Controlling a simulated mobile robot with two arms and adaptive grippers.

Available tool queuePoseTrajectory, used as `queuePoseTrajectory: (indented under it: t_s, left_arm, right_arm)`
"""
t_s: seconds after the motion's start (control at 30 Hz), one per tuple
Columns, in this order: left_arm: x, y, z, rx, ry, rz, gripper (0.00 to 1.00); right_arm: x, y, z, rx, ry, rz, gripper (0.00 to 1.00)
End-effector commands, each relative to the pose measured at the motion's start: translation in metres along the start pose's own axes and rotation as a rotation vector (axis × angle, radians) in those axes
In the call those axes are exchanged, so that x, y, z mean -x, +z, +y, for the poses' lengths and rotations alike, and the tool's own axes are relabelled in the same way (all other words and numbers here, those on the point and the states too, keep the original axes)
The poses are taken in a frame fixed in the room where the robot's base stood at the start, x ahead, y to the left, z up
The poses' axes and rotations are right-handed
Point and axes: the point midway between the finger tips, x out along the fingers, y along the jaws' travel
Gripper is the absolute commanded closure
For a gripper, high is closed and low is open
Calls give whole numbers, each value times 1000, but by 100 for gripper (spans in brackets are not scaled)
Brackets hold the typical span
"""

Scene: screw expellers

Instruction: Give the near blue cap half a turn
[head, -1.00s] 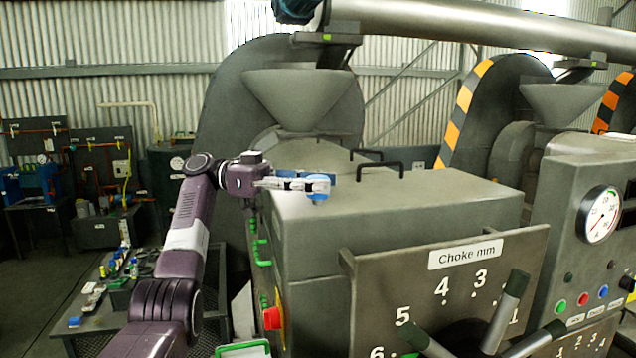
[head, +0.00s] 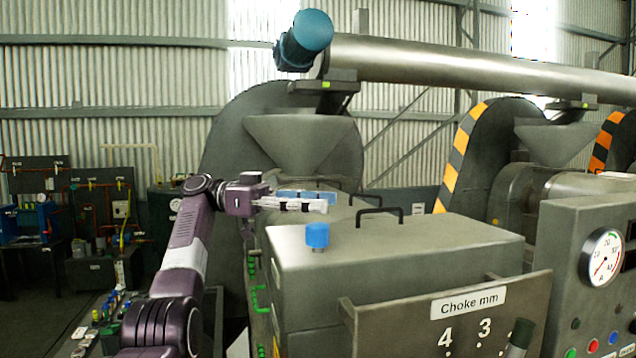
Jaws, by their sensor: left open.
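The near blue cap (head: 317,235) stands upright on top of the grey machine housing (head: 400,250), close to its left end. My left gripper (head: 326,206) is open, its fingers pointing right. In the head view the fingers show just above the cap, with a gap between them and its top, and nothing is held. A flat blue strip (head: 306,196) shows behind the fingers; I cannot tell what it belongs to. My right gripper is not in view.
A black handle (head: 380,211) stands on the housing to the right of the cap. A grey hopper (head: 300,140) rises behind. The choke plate (head: 450,315) stands at the front, and a gauge panel (head: 590,270) at the right. A cluttered bench (head: 95,325) is at lower left.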

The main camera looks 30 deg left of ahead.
Motion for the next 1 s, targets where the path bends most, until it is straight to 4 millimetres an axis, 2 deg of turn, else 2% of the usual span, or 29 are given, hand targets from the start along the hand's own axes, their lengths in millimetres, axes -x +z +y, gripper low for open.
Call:
queuePoseTrajectory:
  t_s: [0.13,0.4,0.87,1.0]
  left_arm:
    - [0,-22,1,-1,3,2,50]
    - [-1,-40,0,1,2,0,50]
    - [-1,-44,0,1,2,-1,50]
    - [-10,-40,-1,-7,-1,-31,50]
  right_arm:
    - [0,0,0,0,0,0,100]
    - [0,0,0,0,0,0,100]
    - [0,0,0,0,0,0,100]
    - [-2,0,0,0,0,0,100]
